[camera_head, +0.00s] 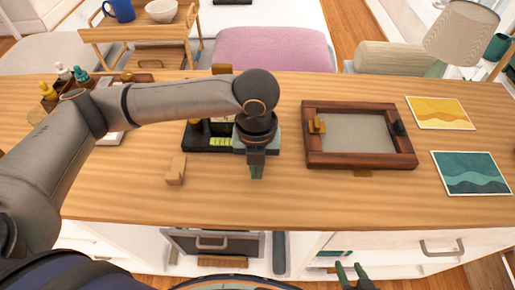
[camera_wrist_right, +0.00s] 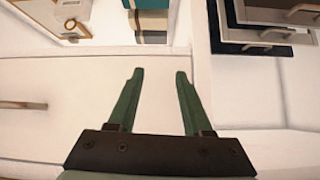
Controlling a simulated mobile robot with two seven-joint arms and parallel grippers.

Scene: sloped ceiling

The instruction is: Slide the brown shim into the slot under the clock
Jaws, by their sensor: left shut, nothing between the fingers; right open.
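I cannot make out a clock or its slot for certain; my left arm hides part of the table's middle. A small brown piece (camera_head: 222,69) shows just behind that arm. Another flat brown piece (camera_head: 363,173) shows at the front edge of a wooden frame; I cannot tell which piece is the shim. My left gripper (camera_head: 257,172) is shut and empty, pointing down over the table in front of a black tray. My right gripper (camera_head: 351,272) is open and empty, low in front of the table; its green fingers also show in the right wrist view (camera_wrist_right: 157,98).
The wooden frame (camera_head: 310,145) lies right of my left gripper, with a brown block (camera_head: 317,126) on it. A tan block (camera_head: 176,170) stands left, near the black tray (camera_head: 190,138). Yellow (camera_head: 440,112) and teal (camera_head: 471,172) pictures lie at the right. Drawers (camera_head: 425,245) are below.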

